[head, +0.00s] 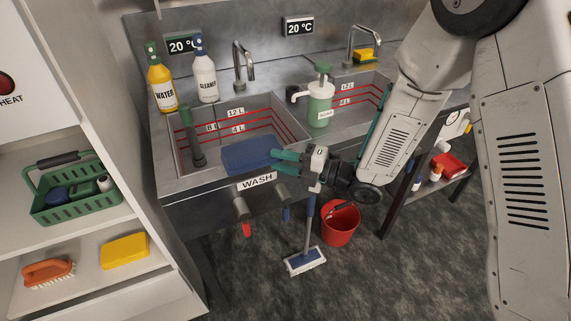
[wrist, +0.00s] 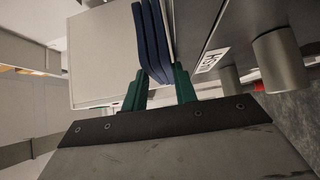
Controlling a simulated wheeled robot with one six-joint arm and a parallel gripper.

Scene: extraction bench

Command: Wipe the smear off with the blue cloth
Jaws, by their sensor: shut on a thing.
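The blue cloth (head: 250,154) is a thick folded pad at the front edge of the left sink, above the WASH label. My gripper (head: 278,161) has green fingers shut on its right end. In the wrist view the cloth (wrist: 152,38) shows as dark blue layers on edge between the fingers of my gripper (wrist: 160,88). I cannot tell whether the cloth touches the sink rim. I cannot make out a smear in either view.
A shelf unit (head: 137,201) is at left. A mop (head: 304,261) and red bucket (head: 340,229) are below.

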